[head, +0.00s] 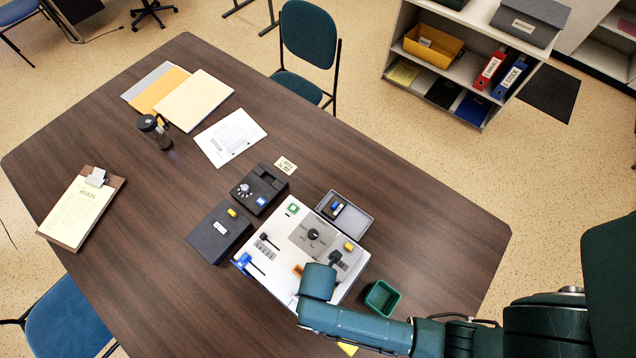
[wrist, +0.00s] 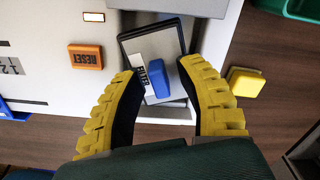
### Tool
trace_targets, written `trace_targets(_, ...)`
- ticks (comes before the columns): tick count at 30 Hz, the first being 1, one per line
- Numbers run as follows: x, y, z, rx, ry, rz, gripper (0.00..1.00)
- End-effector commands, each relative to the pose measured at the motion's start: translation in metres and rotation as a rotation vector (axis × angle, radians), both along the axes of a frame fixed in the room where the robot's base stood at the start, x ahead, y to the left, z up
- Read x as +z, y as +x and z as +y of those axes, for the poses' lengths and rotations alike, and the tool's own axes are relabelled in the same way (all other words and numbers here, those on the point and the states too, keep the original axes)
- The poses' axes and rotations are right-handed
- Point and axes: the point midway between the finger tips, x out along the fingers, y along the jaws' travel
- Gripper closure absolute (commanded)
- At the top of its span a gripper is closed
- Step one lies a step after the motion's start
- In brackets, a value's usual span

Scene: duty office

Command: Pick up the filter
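The filter (wrist: 160,83) shows in the wrist view as a small blue block beside a white label reading FILTER (wrist: 141,72). It sits at a black-framed grey recess (wrist: 152,36) on the white panel (wrist: 45,55). My gripper (wrist: 160,72) is open, with its yellow-padded fingers on either side of the blue block. A gap shows around the block, and I cannot tell whether either finger touches it. In the head view, my arm hides the gripper and this part of the panel (head: 285,262).
An orange RESET button (wrist: 86,56) is left of the fingers. A yellow block (wrist: 248,83) is close to the right finger. A green bin (head: 382,298) stands right of the panel. A grey tray (head: 362,222) with a dark, blue-marked item is behind it.

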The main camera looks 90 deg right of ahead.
Motion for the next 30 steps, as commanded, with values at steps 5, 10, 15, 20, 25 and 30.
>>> trace_targets(5, 0.000, 0.000, 0.000, 0.000, 0.000, 0.000, 0.99)
trace_targets(10, 0.000, 0.000, 0.000, 0.000, 0.000, 0.000, 1.00)
trace_targets(15, 0.000, 0.000, 0.000, 0.000, 0.000, 0.000, 1.00)
trace_targets(20, 0.004, 0.000, 0.000, 0.000, 0.000, -0.001, 1.00)
trace_targets(25, 0.035, 0.001, 0.000, 0.000, -0.002, -0.005, 1.00)
trace_targets(30, 0.076, 0.000, 0.000, 0.000, -0.001, -0.003, 1.00)
